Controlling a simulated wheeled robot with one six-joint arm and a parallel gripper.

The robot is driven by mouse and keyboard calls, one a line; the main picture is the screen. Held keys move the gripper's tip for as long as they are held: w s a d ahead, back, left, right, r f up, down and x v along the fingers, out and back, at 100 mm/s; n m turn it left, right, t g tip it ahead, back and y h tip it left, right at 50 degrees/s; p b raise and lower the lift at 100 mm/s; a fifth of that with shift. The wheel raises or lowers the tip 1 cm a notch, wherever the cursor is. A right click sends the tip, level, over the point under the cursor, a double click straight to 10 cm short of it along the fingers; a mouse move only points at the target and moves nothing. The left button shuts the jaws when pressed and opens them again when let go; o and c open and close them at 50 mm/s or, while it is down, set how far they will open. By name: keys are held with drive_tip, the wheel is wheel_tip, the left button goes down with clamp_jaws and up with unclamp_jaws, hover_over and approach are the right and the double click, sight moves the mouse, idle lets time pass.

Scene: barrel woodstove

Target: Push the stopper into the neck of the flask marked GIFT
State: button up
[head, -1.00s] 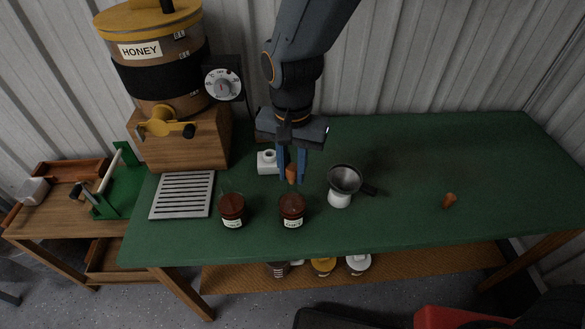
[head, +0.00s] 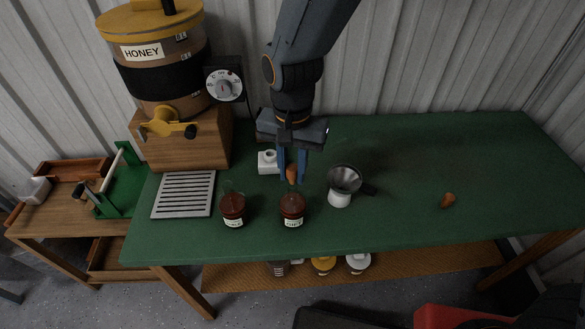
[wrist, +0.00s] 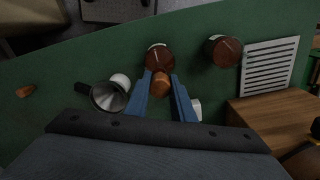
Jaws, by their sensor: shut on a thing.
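My gripper (head: 291,176) is shut on a brown cork-coloured stopper (head: 291,173), which also shows between the fingers in the wrist view (wrist: 161,84). Two dark reddish-brown flasks with white labels stand near the table's front edge: a left flask (head: 234,211) and a right flask (head: 292,211). The lettering on both labels is too small to read surely. In the head view the stopper appears just above the right flask, apparently clear of its neck. In the wrist view the stopper overlaps the near side of that flask (wrist: 159,54). The exact gap cannot be told.
A metal funnel (head: 345,178) sits on a white jar right of the flasks. Another brown stopper-like piece (head: 447,200) lies farther right. A white block-like object (head: 267,162) is behind the gripper. A slatted tray (head: 184,194) and honey barrel (head: 158,60) stand left. The green table's (head: 490,160) right side is mostly clear.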

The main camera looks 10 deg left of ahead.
drive_tip(key=shift+f, duration=0.7)
idle(0.5)
drive_tip(key=shift+r, duration=0.1)
drive_tip(key=shift+r+p, duration=0.5)
drive_tip(key=shift+r, duration=0.1)
drive_tip(key=shift+s+p, duration=0.1)
drive_tip(key=shift+p, duration=0.4)
idle(0.9)
drive_tip(key=shift+f, duration=0.7)
idle(0.6)
drive_tip(key=shift+r, duration=0.2)
drive_tip(key=shift+r+p, duration=0.5)
drive_tip(key=shift+d+p, duration=0.1)
drive_tip(key=shift+p, duration=0.35)
idle(1.0)
drive_tip(key=shift+f, duration=0.7)
idle(0.6)
